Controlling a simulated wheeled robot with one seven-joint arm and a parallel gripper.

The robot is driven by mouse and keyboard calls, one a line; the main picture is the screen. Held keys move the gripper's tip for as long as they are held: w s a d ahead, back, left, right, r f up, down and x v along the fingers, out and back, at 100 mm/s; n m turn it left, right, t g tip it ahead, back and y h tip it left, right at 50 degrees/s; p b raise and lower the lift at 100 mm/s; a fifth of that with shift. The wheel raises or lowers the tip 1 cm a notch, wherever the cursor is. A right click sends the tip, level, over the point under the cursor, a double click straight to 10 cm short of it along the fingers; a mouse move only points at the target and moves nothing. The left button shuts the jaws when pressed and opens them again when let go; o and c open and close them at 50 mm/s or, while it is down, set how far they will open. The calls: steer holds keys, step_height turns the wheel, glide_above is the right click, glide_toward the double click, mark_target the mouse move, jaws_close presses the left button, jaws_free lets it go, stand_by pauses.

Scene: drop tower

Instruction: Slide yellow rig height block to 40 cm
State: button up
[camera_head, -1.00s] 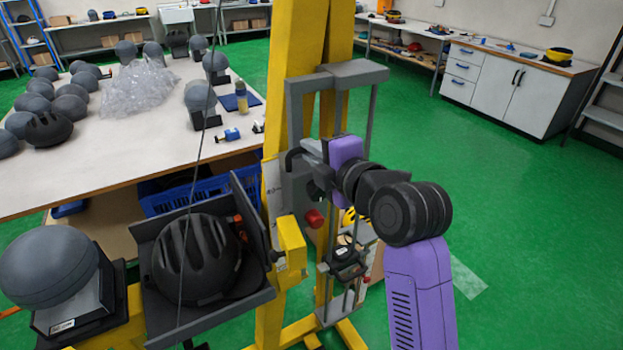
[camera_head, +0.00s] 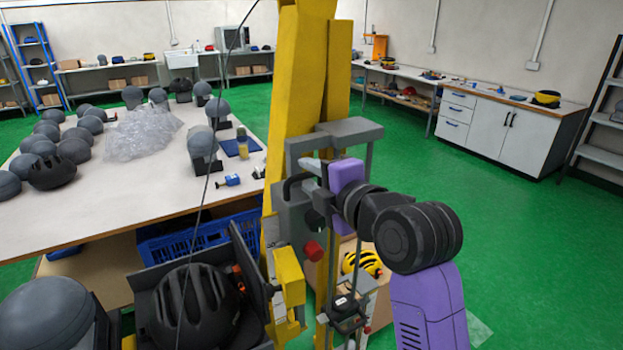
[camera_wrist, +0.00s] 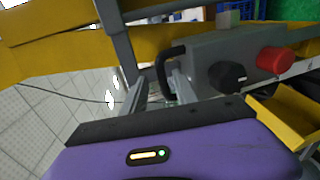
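The yellow drop rig (camera_head: 303,75) stands upright in the middle of the head view. A grey block (camera_head: 290,215) on it carries a black handle, a black knob and a red knob (camera_head: 313,250). In the wrist view the grey block (camera_wrist: 210,55) fills the upper middle, with its black handle (camera_wrist: 161,70) at its left end. My gripper (camera_wrist: 161,80) is open, its two fingers apart with the handle's upright bar seen between them. Contact with the handle cannot be told. No height scale is readable.
A thin cable hangs in front. A grey guide frame (camera_head: 350,130) stands close by my wrist. A table (camera_head: 100,215) with headforms is behind left. Green floor at right is free.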

steer(key=shift+f, duration=0.15)
steer(key=shift+s+d, duration=0.15)
steer(key=shift+s, duration=0.1)
steer(key=b+v, duration=0.2)
steer(key=v, duration=0.5)
steer(key=shift+s+d, duration=0.1)
